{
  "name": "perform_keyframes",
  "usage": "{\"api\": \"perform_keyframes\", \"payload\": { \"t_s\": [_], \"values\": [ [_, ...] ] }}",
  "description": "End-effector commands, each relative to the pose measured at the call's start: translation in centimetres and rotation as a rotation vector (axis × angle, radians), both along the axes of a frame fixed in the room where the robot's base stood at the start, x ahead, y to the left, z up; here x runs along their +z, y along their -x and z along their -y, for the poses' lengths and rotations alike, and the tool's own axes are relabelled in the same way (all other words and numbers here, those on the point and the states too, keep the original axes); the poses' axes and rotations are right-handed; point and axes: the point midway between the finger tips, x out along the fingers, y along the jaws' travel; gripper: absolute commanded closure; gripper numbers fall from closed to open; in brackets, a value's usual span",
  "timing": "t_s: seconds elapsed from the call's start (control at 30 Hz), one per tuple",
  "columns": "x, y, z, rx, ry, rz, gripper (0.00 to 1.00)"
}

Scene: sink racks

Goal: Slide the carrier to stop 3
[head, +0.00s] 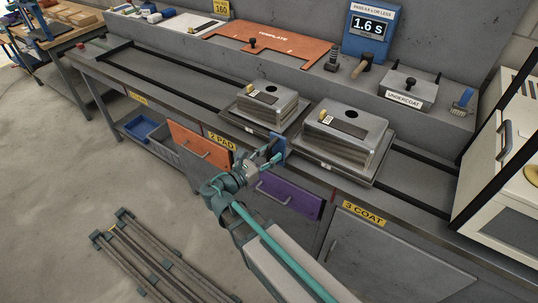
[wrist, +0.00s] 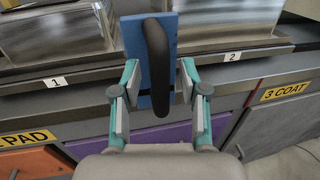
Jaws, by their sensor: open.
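Two carriers sit on the rail: a left tray (head: 245,125) and a right tray (head: 343,172), each bearing a shiny metal sink. In the wrist view, tags "1" (wrist: 55,82) and "2" (wrist: 232,56) show on their front edges. A blue plate (wrist: 158,100) with a black handle (wrist: 157,60) stands at the near left of the right carrier; its joint is hidden. My gripper (head: 268,156) is open, with one finger on each side of this handle. The yellow "3 COAT" label (head: 363,213) is to the right.
The dark rail slot (head: 415,196) runs clear to the right of the carriers, towards a white cabinet (head: 500,200). The "2 PAD" label (head: 222,141) is on the left. An orange template (head: 270,42) and an undercoat box (head: 409,88) sit on the back ledge.

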Motion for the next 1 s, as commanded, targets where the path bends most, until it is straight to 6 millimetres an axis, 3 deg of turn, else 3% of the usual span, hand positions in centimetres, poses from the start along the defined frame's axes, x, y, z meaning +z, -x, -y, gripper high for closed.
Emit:
{"api": "perform_keyframes", "payload": {
  "t_s": [0.27, 0.7, 1.0],
  "values": [
    [0.0, 1.6, -1.8, 0.003, -0.001, -0.001, 0.57],
    [0.0, 6.9, -7.3, 0.002, -0.001, -0.001, 0.57],
    [0.0, 8.3, -8.6, 0.001, 0.000, 0.000, 0.57]
  ]
}}
